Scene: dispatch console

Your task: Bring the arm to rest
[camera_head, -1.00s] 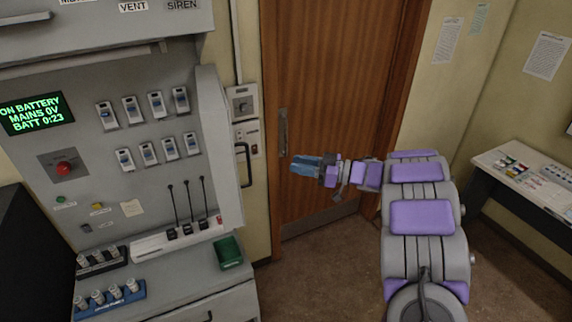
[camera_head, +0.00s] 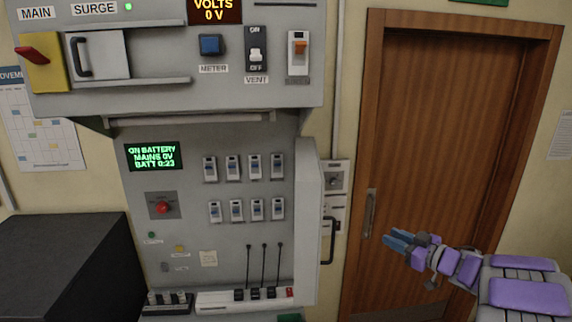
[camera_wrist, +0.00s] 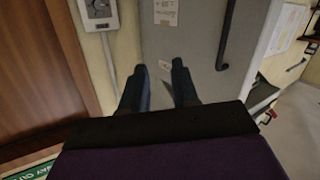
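My gripper (camera_head: 393,238) is at the lower right of the head view, with its blue fingers pointing left toward the console side. It is in front of the wooden door (camera_head: 450,130), apart from the console. In the wrist view my gripper (camera_wrist: 159,70) shows two dark blue fingers spread apart with nothing between them. Beyond the fingers is a grey panel (camera_wrist: 195,45) with a dark handle (camera_wrist: 226,35). My purple and grey arm reaches in from the right edge of the head view.
The grey console (camera_head: 225,135) fills the left and middle, with switches, a red button (camera_head: 162,208) and a green-lettered screen (camera_head: 153,156). A handle (camera_head: 329,241) juts from its right side. A black box (camera_head: 65,265) stands at lower left. Room before the door looks clear.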

